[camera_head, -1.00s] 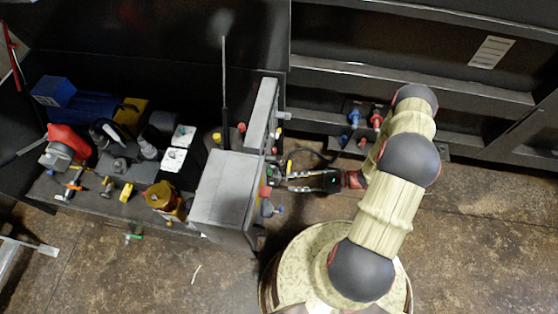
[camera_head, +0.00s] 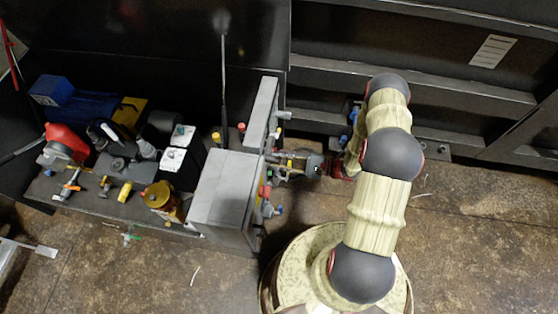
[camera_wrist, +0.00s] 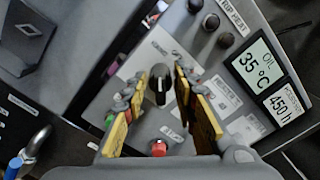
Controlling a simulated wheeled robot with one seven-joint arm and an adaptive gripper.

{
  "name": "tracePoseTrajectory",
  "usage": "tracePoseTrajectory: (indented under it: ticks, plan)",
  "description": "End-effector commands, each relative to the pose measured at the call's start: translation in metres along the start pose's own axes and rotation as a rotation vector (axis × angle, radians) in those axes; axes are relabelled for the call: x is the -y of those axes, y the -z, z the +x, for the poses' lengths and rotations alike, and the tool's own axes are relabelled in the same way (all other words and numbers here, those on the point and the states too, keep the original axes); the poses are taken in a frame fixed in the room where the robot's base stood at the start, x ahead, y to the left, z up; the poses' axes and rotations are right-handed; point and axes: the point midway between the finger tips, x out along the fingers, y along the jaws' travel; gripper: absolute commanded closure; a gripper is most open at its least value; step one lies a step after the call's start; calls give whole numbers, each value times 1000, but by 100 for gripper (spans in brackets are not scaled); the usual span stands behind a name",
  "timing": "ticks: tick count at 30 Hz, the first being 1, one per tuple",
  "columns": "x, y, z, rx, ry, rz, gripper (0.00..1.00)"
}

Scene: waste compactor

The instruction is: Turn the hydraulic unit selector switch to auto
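The black selector switch (camera_wrist: 160,84) is on the grey control panel (camera_wrist: 125,75) of the hydraulic unit in the wrist view. Its pointed handle stands roughly upright in the picture. My gripper (camera_wrist: 161,76) is open, with one yellow-padded finger on each side of the switch. I see gaps beside the handle and cannot tell any contact. The switch's position labels are not legible. In the head view my gripper (camera_head: 288,166) is close to the right face of the hydraulic unit's grey box (camera_head: 222,190); the switch itself cannot be made out there.
In the wrist view, a red button (camera_wrist: 158,148) sits below the switch, black knobs (camera_wrist: 211,22) above it, and an oil temperature display (camera_wrist: 254,64) to the right. In the head view, a thin upright rod (camera_head: 224,80) stands behind the box. Floor (camera_head: 480,230) is clear at right.

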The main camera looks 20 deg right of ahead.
Motion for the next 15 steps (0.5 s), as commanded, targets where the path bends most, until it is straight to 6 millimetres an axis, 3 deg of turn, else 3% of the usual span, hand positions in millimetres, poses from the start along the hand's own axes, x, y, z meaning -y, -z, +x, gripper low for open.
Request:
tracePoseTrajectory:
  ticks: [9, 15]
  plan:
    - [0, 0, 2, -1, 1, 0, 73]
    - [0, 0, 2, -1, 1, 0, 84]
